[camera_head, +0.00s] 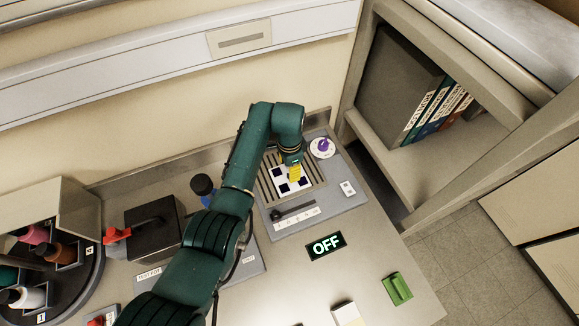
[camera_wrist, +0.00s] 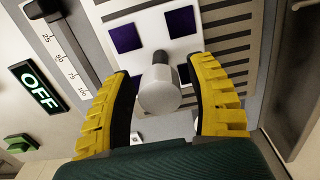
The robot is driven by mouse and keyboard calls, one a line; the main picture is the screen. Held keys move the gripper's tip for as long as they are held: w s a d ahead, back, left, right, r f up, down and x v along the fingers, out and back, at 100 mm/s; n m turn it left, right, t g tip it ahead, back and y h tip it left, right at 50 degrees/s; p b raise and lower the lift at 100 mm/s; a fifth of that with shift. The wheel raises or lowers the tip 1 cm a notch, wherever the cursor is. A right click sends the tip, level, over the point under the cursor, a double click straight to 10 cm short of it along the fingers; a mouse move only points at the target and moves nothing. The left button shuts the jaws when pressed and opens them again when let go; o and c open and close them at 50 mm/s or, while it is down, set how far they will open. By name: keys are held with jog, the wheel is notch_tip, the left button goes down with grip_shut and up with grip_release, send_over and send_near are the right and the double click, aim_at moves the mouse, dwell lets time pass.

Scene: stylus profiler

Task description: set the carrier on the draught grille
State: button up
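The carrier (camera_head: 281,186) is a white plate with dark square chips and a grey knob. It also shows in the wrist view (camera_wrist: 143,15), with its knob (camera_wrist: 160,92) in the middle. It lies over the slotted draught grille (camera_head: 315,174), whose bars show beside it in the wrist view (camera_wrist: 228,45); it appears to rest flat there. My gripper (camera_head: 295,172) is above the carrier. In the wrist view its yellow fingers (camera_wrist: 160,105) are open on either side of the knob, with a gap on each side. My arm and gripper hide part of the grille and carrier.
A purple-knobbed dial (camera_head: 322,147) is right behind the grille. A slider scale (camera_head: 296,212) lies in front, with an OFF sign (camera_head: 326,246) and a green block (camera_head: 397,288) nearer. A dark box (camera_head: 153,228) and bottle carousel (camera_head: 88,272) stand left; a shelf (camera_head: 405,170) bounds the right.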

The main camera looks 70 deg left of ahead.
notch_tip(320, 180, up, 12)
jog(key=shift+r+p, duration=0.1)
jog(key=shift+p, duration=0.4)
jog(key=w+d+r+t+y, duration=0.2)
jog(key=w+d+r+t, duration=0.25)
jog(key=w+d, duration=0.35)
jog(key=w+d+r+t+y, duration=0.25)
jog(key=w+d+r, duration=0.3)
jog(key=w, duration=0.45)
jog(key=w+d+r+t, duration=0.2)
jog(key=d+r+t, duration=0.4)
jog(key=d+r, duration=0.7)
jog(key=s+d+r+t+h, duration=0.2)
jog(key=s+d+r+t, duration=0.2)
jog(key=d, duration=0.6)
jog(key=s+d+r+t+h, duration=0.3)
jog(key=s+d+r+t, duration=0.2)
jog(key=s+d+r, duration=0.4)
notch_tip(320, 180, up, 2)
jog(key=shift+s+d+r, duration=0.2)
jog(key=shift+d, duration=0.25)
